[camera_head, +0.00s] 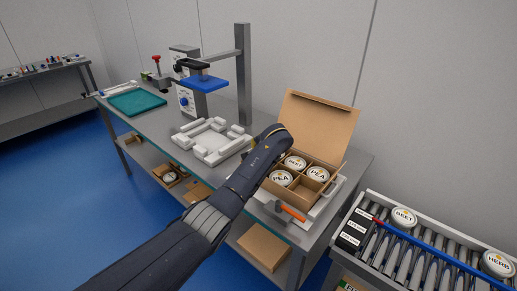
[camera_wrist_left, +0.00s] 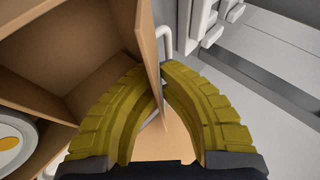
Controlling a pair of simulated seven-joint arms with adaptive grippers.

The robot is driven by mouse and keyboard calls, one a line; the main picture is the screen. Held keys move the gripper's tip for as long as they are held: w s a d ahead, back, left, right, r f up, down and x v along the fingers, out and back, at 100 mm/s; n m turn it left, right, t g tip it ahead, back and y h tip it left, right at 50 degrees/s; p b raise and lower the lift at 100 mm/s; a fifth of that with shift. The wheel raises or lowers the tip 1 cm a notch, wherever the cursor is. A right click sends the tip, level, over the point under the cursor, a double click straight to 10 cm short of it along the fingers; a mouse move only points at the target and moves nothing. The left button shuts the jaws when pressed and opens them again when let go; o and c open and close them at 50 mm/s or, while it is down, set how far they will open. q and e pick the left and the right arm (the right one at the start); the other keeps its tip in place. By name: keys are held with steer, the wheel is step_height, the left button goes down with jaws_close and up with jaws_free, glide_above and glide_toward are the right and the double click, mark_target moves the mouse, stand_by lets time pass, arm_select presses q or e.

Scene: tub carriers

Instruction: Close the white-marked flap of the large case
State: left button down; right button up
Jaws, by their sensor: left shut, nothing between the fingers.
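The large case is a cardboard box (camera_head: 270,188) on the bench, with divided compartments holding white-lidded tubs, some marked PEA. A broad flap (camera_head: 322,122) stands open at its back. I see no white mark on any flap. My left arm reaches over the case's left side and hides that part; its gripper is hidden in the head view. In the left wrist view my left gripper (camera_wrist_left: 159,90) is shut, its yellow fingertips at a thin cardboard panel (camera_wrist_left: 148,45); I cannot tell whether they touch it. A tan cardboard surface (camera_wrist_left: 176,140) shows below. My right gripper is not in view.
An orange-handled tool (camera_head: 291,212) lies in front of the case. A white frame (camera_head: 212,141) lies left of it, before a stand with a blue plate (camera_head: 205,84). A roller rack (camera_head: 420,250) with tubs stands at the right.

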arm_select(q)
steer(key=shift+t+y, duration=0.3)
steer(key=c, duration=2.1)
jaws_free()
steer(key=o, duration=0.5)
steer(key=shift+c, duration=0.2)
